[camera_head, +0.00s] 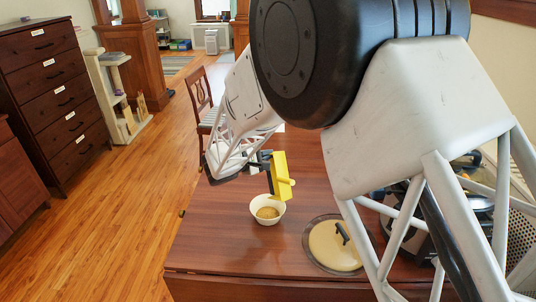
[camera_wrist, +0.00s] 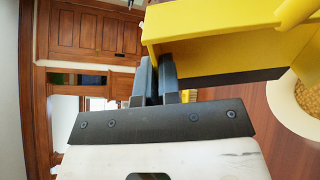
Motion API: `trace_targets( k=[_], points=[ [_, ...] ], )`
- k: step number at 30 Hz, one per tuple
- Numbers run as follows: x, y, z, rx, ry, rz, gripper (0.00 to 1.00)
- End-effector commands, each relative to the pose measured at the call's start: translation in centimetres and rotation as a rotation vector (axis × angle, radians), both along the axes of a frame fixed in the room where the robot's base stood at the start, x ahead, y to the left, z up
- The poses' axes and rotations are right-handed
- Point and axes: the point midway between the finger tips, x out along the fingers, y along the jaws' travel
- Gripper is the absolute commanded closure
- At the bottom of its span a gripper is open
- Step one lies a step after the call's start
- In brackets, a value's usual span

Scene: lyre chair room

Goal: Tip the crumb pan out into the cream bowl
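The yellow crumb pan (camera_head: 279,172) is tipped steeply, its long side near upright, above the cream bowl (camera_head: 254,207) in the head view. My gripper (camera_head: 263,158) is shut on the edge of the pan. In the wrist view my dark fingers (camera_wrist: 160,75) meet the pan's wall (camera_wrist: 215,32) at its near end. The bowl stands upright on the table and holds tan crumbs (camera_head: 267,212). It also shows at the right edge of the wrist view (camera_wrist: 279,110), partly cut off. The inside of the pan is mostly hidden, so I cannot tell whether crumbs remain in it.
A round tan-topped piece with a black handle (camera_head: 322,243) lies on the brown table (camera_head: 215,250), right of the bowl. Dark items stand at the table's right, partly behind my arm. The table left of the bowl is clear. A wooden chair (camera_head: 200,97) stands behind.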

Motion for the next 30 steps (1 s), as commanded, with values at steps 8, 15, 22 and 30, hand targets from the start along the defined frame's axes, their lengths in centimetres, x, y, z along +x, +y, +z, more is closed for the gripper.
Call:
trace_targets(
  k=[8, 15, 22, 30],
  points=[
    [-0.8, 0.9, -0.1, -0.053, -0.048, 0.001, 1.00],
    [-1.0, 1.1, 0.0, -0.070, -0.066, 0.000, 1.00],
    [-1.0, 1.1, 0.0, -0.070, -0.066, 0.000, 1.00],
    [-1.4, 1.5, -0.1, -0.094, -0.086, 0.000, 1.00]
  ],
)
